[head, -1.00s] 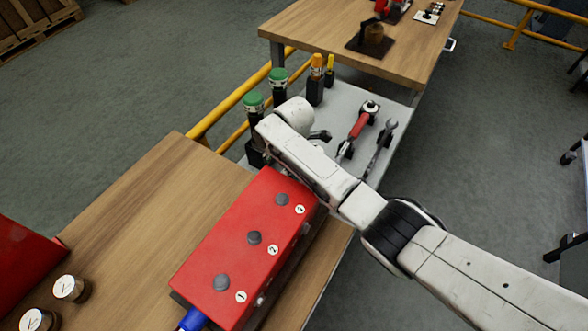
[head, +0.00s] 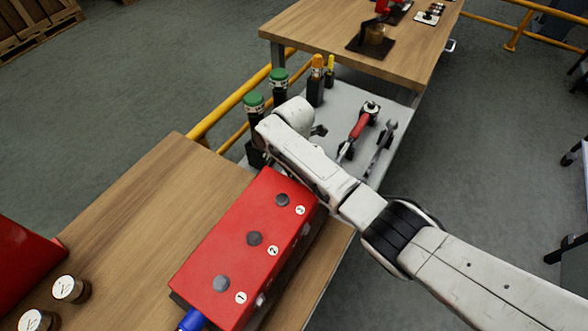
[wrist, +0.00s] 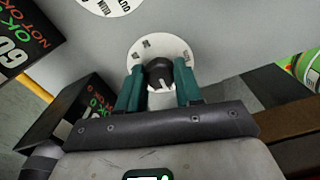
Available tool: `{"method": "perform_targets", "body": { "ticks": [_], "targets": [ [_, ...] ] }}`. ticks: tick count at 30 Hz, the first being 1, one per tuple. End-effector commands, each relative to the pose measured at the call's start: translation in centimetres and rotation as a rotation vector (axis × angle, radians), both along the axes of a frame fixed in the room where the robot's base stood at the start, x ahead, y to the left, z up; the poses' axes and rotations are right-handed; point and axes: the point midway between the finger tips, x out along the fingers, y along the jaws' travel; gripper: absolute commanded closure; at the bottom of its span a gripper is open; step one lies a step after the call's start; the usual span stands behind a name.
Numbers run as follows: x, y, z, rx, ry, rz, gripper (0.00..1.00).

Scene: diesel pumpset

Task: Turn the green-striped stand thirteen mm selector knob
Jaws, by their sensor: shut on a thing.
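A dark round selector knob (wrist: 160,72) with a white pointer line stands on a white marked dial (wrist: 175,46) on a grey panel in the wrist view. My gripper (wrist: 159,88) has its teal fingers on both sides of the knob and is shut on it. The pointer slants slightly toward the lower right of the picture. I cannot read the dial's small marks, and no green stripe shows beside this knob. In the head view, my wrist hides the knob and the fingers.
A second white dial (wrist: 108,3) is cut off at the wrist view's top. Black blocks with "OK / NOT OK" lettering (wrist: 25,40) stand left. A green-labelled object (wrist: 303,68) is at right. The head view shows a red box (head: 240,250), green-capped posts (head: 253,103) and wrenches (head: 382,145).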

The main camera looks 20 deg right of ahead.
Motion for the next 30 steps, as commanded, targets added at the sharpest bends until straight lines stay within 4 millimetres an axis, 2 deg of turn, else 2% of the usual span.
{"method": "perform_targets", "body": {
  "ticks": [1, 2, 9, 16, 20, 23, 30],
  "targets": [
    [0.0, 0.0, 0.0, 0.001, -0.002, -0.001, 0.96],
    [0.0, 0.0, 0.0, 0.001, -0.002, -0.001, 0.63],
    [0.0, 0.0, 0.0, 0.000, -0.001, -0.001, 0.40],
    [0.0, 0.0, 0.0, 0.000, -0.001, -0.001, 0.40],
    [0.1, 0.0, 0.8, 0.000, -0.001, -0.001, 0.40],
    [0.1, 0.0, 2.2, 0.002, -0.002, -0.001, 0.40],
    [0.1, 0.0, 6.8, 0.002, -0.005, -0.001, 0.40]
  ]
}}
